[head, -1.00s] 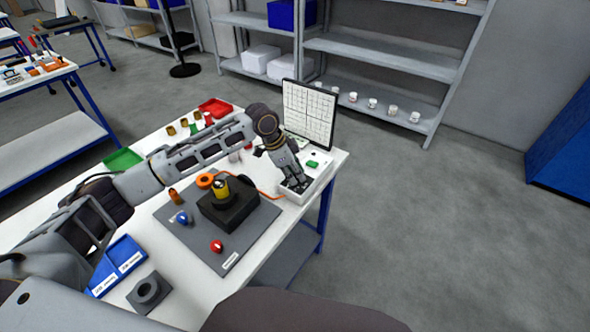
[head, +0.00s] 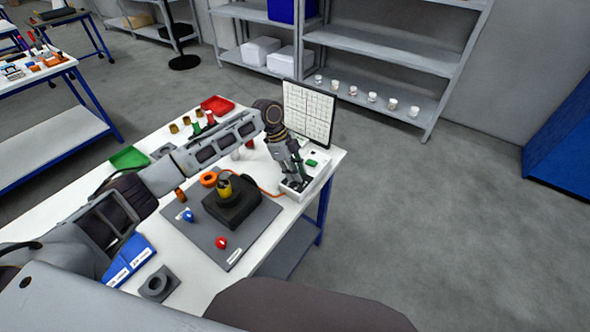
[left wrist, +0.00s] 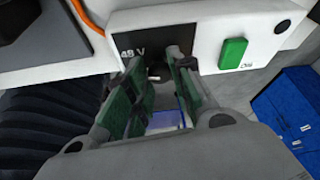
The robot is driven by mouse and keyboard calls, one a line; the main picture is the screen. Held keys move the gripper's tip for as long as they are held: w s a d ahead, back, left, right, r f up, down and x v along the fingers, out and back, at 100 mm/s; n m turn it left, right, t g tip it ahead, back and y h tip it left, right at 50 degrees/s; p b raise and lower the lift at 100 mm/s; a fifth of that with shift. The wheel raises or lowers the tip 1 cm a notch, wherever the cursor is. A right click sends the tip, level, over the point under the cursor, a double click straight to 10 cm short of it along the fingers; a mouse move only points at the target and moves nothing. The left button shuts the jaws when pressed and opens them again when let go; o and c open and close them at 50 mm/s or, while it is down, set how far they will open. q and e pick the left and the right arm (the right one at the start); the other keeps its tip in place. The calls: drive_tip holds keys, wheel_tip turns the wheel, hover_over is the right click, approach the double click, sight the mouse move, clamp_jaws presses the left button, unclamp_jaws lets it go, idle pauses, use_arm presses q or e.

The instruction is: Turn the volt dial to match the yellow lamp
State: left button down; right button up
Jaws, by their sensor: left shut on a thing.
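A white control box (head: 318,177) stands at the table's right end and bears a green button (left wrist: 232,52). In the left wrist view its dark display (left wrist: 133,50) reads 48 V. My left gripper (left wrist: 157,62) reaches down to the box from above, its fingers closed around a small dark dial (left wrist: 155,73) below the display. The fingers hide most of the dial and its setting. The left gripper (head: 297,183) also shows in the head view. A yellow piece (head: 225,189), possibly the lamp, stands upright in a black block (head: 236,206) on the grey mat. My right gripper is out of view.
A panel with a printed grid (head: 308,112) stands behind the box. Shelves stand behind.

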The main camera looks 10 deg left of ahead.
use_arm(q)
drive_tip(key=shift+w+d+m+g+y, duration=0.15)
drive_tip(key=shift+m+g, duration=0.2)
drive_tip(key=shift+m, duration=0.55)
drive_tip(key=shift+a+m+g+y, duration=0.15)
drive_tip(key=shift+m+g, duration=0.2)
drive_tip(key=shift+m, duration=0.55)
drive_tip(key=shift+d, duration=0.1)
drive_tip(key=c, duration=1.2)
unclamp_jaws()
drive_tip(key=shift+r, duration=0.1)
drive_tip(key=v, duration=1.2)
drive_tip(key=shift+d, duration=0.1)
